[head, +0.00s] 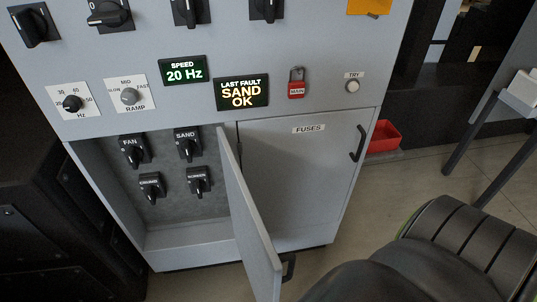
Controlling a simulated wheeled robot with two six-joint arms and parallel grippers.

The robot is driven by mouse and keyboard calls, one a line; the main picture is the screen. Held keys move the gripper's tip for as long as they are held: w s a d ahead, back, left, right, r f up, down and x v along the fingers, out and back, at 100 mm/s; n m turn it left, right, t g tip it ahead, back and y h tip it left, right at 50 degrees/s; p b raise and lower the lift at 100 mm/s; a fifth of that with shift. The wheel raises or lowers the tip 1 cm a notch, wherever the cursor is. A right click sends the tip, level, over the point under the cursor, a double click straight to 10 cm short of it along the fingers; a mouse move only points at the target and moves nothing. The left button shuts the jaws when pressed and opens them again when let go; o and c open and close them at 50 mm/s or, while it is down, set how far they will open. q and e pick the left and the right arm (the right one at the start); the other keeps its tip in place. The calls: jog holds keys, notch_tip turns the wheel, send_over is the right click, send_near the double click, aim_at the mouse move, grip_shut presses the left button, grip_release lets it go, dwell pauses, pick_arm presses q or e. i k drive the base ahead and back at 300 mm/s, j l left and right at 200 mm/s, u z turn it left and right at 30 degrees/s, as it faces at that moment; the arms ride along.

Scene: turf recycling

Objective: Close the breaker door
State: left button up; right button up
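The breaker door (249,220) is a grey panel on the lower front of the grey control cabinet (205,118). It stands wide open, hinged near the middle of the cabinet and swung out towards me. Its black handle (289,267) is at the free edge, low in the view. The open compartment (205,208) to its left shows several black rotary switches, among them FAN (133,150) and SAND (187,145). Neither of my grippers is in view. A dark part of my own arm fills the lower right.
The closed FUSES door (300,180) with a black handle (359,144) is right of the breaker door. A red padlock (296,88) hangs above it. A red bin (384,137) lies beyond the cabinet. A grey-legged table (500,98) stands far right. Dark equipment (40,210) borders the left.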

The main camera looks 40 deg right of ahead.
aim_at(263, 266)
jog(key=l, duration=0.7)
jog(key=k+l, duration=0.15)
jog(key=l, duration=0.55)
jog(key=i+u, duration=0.05)
